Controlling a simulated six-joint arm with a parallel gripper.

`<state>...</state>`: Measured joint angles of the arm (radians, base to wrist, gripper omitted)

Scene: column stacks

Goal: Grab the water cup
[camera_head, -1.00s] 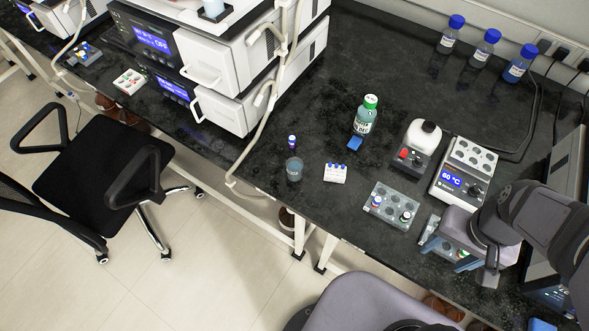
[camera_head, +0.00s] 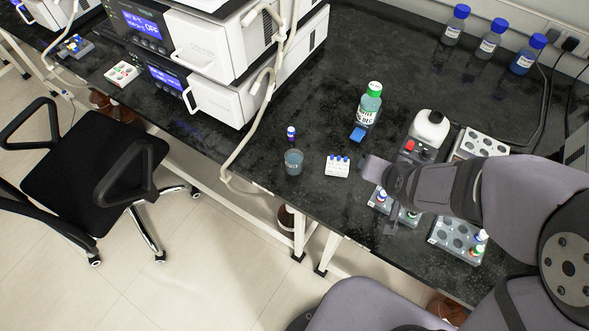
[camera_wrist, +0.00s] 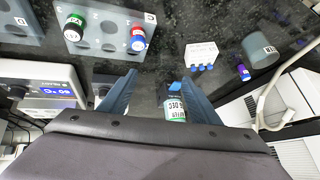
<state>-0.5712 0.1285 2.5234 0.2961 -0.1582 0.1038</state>
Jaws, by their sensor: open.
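The water cup (camera_head: 293,162) is a small grey-blue translucent cup standing upright near the front edge of the black bench. It also shows in the wrist view (camera_wrist: 263,48), at the upper right. My gripper (camera_wrist: 158,76) is open, with two blue fingers apart and nothing held between them. In the head view, my gripper (camera_head: 372,172) is over the bench, to the right of the cup and apart from it. The arm hides most of the fingers there.
A white block with blue-capped tubes (camera_head: 338,166) stands between cup and gripper. A purple-capped vial (camera_head: 291,133) is just behind the cup. A green-capped bottle (camera_head: 369,106) stands farther back. Grey tube racks (camera_head: 456,236) lie below the arm. White instruments (camera_head: 230,95) stand at left.

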